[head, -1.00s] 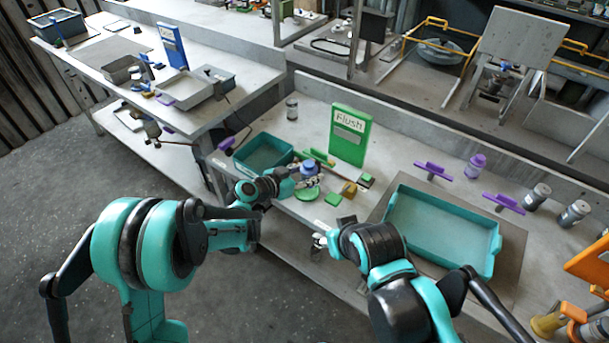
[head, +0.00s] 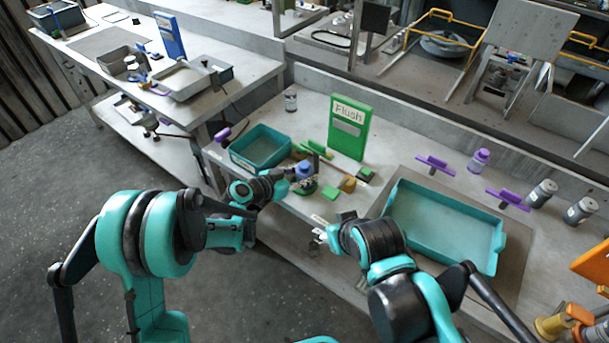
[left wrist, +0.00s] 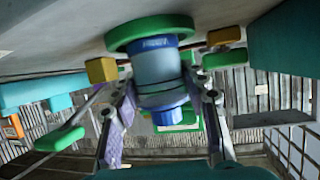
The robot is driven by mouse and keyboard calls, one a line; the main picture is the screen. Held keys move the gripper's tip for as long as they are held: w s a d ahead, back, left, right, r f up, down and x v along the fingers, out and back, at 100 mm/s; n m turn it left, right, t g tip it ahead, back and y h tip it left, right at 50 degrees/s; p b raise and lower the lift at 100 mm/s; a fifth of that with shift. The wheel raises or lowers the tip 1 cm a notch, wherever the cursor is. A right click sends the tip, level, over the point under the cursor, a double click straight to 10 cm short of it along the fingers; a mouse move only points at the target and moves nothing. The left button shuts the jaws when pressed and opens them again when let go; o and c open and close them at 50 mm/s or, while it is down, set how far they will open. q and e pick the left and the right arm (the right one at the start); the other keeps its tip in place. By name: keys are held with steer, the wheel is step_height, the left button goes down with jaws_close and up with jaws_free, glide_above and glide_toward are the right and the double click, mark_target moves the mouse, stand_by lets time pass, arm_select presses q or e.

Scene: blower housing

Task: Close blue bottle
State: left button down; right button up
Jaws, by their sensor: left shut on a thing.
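The blue bottle (head: 304,169) stands on a round green disc (head: 309,187) near the front edge of the bench. In the left wrist view, which looks inverted, the bottle (left wrist: 156,66) touches the green disc (left wrist: 150,30). My left gripper (head: 299,181) is shut on the bottle, with one finger on each side. A darker blue part (left wrist: 170,115) lies at the bottle's end away from the disc; I cannot tell how it is seated. My right gripper (head: 319,234) is near the bench's front edge, apart from the bottle; its fingers are too small to read.
A teal bin (head: 261,147) stands left of the bottle, and a green "Flush" sign (head: 348,128) behind it. A large teal tray (head: 445,225) fills the bench further right.

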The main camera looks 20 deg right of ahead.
arm_select(q)
steer(key=shift+f, duration=0.2)
steer(key=c, duration=0.8)
jaws_free()
steer(key=shift+c, duration=0.2)
steer(key=shift+r, duration=0.1)
steer(key=shift+r, duration=0.2)
steer(key=p+v, duration=0.3)
steer(key=v, duration=0.9)
